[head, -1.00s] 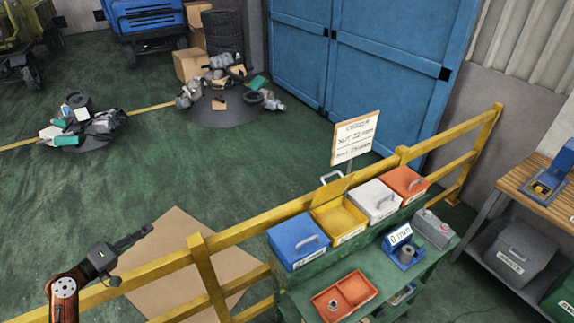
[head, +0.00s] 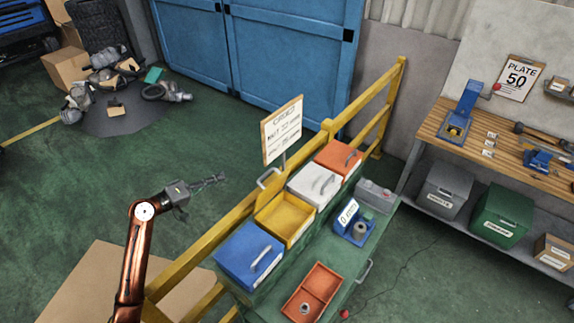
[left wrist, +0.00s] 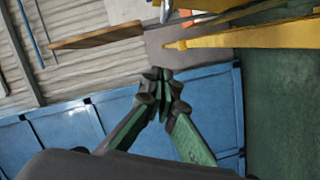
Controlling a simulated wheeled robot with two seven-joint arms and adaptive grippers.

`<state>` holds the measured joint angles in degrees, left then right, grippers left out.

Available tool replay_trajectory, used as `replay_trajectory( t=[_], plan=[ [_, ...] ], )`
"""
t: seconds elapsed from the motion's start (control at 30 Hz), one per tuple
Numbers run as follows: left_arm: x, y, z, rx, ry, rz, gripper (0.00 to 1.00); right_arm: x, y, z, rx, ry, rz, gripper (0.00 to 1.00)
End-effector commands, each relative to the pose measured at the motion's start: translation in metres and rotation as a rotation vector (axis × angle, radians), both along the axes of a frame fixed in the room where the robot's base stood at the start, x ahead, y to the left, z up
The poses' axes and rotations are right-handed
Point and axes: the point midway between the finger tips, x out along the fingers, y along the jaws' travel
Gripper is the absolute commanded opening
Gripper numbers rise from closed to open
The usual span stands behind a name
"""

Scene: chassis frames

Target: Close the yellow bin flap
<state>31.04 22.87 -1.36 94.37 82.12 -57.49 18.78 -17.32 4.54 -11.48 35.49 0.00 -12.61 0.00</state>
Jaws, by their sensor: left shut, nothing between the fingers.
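The yellow bin (head: 292,230) stands in a row of bins on a green cart, between the blue bin (head: 248,255) and the white bin (head: 314,186). Its flap (head: 268,204) is up at the back, with a pale handle on top, so the bin's inside shows. My left gripper (head: 220,179) is to the left of the yellow bin, beyond the yellow rail, apart from the flap and pointing right. Its fingers are together and empty; they also meet in the left wrist view (left wrist: 165,80). My right gripper is not in view.
A yellow rail (head: 363,98) runs behind the bins. A sign (head: 282,130) stands behind the row. The orange bin (head: 338,160) is at the far end. An orange tray (head: 311,292) and a blue device (head: 352,232) sit on the cart's front. Open floor lies left of the rail.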

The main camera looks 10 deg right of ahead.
Motion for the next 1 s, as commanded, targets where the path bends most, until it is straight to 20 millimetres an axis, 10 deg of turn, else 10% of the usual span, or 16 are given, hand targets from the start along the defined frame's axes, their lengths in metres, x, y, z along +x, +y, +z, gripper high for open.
replay_trajectory(
  t=[0.7,1.0],
  plan=[
    [0.053,-0.094,-0.010,-0.001,0.003,-0.014,0.00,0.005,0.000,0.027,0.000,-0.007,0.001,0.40],
    [0.031,-0.114,-0.027,-0.001,0.001,-0.010,0.00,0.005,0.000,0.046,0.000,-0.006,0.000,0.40]
  ],
)
